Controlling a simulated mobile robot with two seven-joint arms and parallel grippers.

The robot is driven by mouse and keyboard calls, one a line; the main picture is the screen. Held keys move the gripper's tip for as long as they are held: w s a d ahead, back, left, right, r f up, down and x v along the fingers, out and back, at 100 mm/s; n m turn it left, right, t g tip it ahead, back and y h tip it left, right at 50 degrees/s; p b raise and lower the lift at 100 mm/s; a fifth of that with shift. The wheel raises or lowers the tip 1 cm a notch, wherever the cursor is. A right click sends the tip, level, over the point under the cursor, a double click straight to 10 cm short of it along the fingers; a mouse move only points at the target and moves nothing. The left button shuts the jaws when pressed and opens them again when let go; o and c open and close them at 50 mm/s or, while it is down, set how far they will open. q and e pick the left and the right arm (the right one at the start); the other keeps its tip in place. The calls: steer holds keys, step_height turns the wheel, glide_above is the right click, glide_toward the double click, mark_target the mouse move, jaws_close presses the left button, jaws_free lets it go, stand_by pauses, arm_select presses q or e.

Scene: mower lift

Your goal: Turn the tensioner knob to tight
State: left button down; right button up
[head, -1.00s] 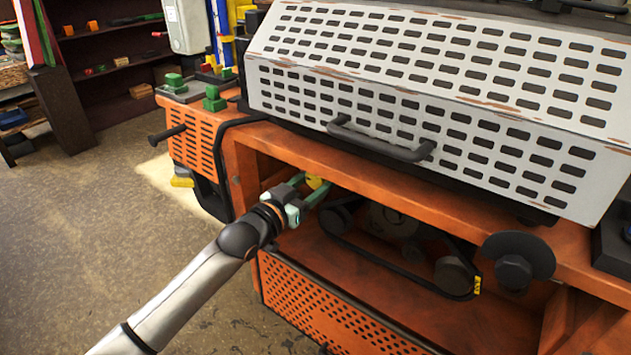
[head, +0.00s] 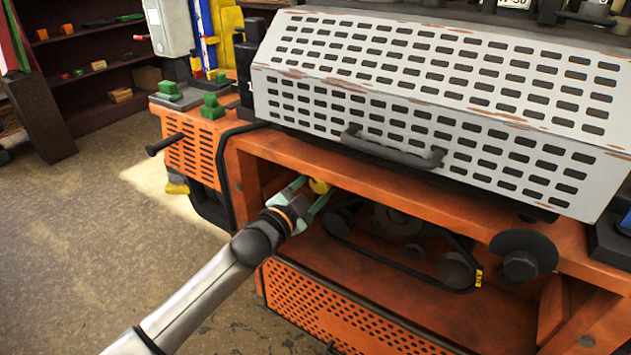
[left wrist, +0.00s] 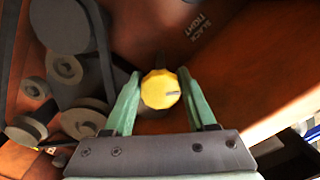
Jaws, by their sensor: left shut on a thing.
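The tensioner knob is yellow and faceted; it shows in the left wrist view (left wrist: 160,89) and in the head view (head: 319,186), at the left end of the bay under the orange ledge. My left gripper (head: 310,193) is shut on the knob, with one green finger on each side, also in the left wrist view (left wrist: 158,88). A short dark mark on the knob's face points right in the wrist view. The lettering SLACK and TIGHT (left wrist: 198,28) is on the orange panel above and right of the knob there. My right gripper is not in view.
A black belt (head: 385,262) runs around pulleys right of the knob. The orange ledge (head: 400,205) overhangs the bay, and a perforated white cover with a grey handle (head: 392,150) sits above. A dark disc (head: 523,255) stands at the right.

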arm_select(q)
steer(key=shift+r+m, duration=0.1)
steer(key=shift+m, duration=0.9)
steer(key=m+p, duration=0.1)
steer(key=m, duration=0.1)
steer(key=shift+a+m, duration=0.1)
steer(key=shift+m, duration=0.2)
steer(key=m, duration=0.3)
steer(key=shift+r+p, duration=0.1)
steer(key=shift+p, duration=0.2)
steer(key=shift+w+m, duration=0.1)
steer(key=shift+m, duration=0.7)
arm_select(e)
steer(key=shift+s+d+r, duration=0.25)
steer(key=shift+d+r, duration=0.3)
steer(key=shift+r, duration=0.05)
arm_select(q)
steer(key=shift+c, duration=1.1)
jaws_free()
steer(key=v, duration=1.2)
steer(key=shift+s+a+p, duration=0.15)
steer(key=shift+s+p, duration=0.1)
steer(key=shift+p, duration=0.2)
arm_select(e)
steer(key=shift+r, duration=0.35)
